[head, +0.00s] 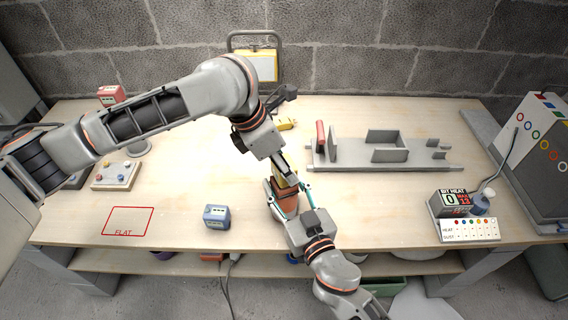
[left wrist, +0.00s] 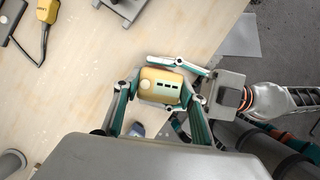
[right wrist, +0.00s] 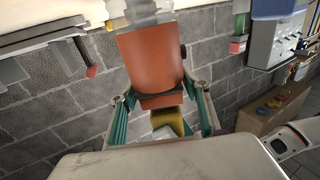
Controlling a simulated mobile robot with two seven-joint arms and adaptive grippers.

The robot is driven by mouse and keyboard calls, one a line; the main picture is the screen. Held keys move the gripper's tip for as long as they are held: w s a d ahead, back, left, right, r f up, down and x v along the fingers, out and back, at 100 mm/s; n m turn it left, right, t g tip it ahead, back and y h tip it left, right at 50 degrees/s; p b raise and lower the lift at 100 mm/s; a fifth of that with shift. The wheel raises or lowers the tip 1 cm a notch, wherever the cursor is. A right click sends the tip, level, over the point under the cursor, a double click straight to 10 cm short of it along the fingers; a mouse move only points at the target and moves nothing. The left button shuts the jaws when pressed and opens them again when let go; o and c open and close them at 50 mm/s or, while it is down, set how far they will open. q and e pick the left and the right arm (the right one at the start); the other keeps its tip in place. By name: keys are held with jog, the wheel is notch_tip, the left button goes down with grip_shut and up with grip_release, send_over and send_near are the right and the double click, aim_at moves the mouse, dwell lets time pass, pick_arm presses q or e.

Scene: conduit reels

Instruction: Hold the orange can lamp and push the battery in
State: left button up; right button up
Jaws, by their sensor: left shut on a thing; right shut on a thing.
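The orange can lamp (head: 287,200) is at the table's front middle. My right gripper (head: 289,207) is shut on it, with a finger on each side; the lamp's orange body (right wrist: 152,60) fills the middle of the right wrist view. My left gripper (left wrist: 160,97) is shut on the yellow battery (left wrist: 161,84), whose face with dark slots shows between the fingers. The battery is right at one end of the lamp body and shows beyond its dark rim in the right wrist view (right wrist: 168,121). How deep it sits is hidden.
A blue slotted block (head: 216,217) stands left of the lamp. A red outline marked FLAT (head: 127,221) is at front left. A grey rack (head: 384,153) stands back right, and a counter box (head: 455,203) is at front right. A yellow item (head: 287,124) lies behind.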

pick_arm(q)
jog(key=shift+f, duration=0.5)
dwell(0.5)
jog(key=o, duration=1.4)
jog(key=shift+c, duration=0.2)
jog(key=v, duration=1.2)
pick_arm(e)
jog(key=o, duration=1.4)
jog(key=shift+o, duration=0.2)
